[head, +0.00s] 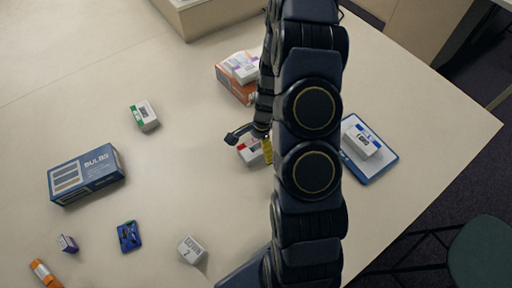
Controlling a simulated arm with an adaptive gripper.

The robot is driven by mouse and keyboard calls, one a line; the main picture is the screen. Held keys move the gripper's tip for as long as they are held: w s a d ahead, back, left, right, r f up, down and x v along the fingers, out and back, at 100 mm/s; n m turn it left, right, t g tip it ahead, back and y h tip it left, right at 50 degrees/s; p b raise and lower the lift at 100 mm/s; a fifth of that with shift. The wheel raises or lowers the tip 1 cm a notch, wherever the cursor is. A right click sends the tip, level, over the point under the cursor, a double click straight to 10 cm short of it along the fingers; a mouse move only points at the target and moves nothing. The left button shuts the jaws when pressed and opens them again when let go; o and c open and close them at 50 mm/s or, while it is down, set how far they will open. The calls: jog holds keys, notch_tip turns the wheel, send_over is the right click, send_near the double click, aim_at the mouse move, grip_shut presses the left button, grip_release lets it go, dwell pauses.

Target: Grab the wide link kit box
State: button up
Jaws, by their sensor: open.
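I cannot tell from the labels which box is the wide link kit box. A white box with red marks (246,152) lies on the table just below my gripper (240,136), partly hidden by my arm. My gripper is open; one dark finger shows and the other is hidden. Whether it touches that box is unclear. Other small white boxes are one with a green end (145,115), one with grey print (192,250), one with blue marks (361,141) on a blue-edged tray (379,168), and one with purple marks (240,66) on an orange box (229,82).
A blue BULBS box (87,175) stands at the left. A small purple-and-white box (68,243), a blue item (129,236) and an orange item (43,272) lie at the lower left. The table (190,190) is clear around its middle left. Its right edge drops to dark floor.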

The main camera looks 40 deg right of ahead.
jog(key=shift+a+f, duration=0.1)
jog(key=shift+f, duration=0.65)
jog(key=c, duration=1.2)
jog(key=shift+r, duration=0.15)
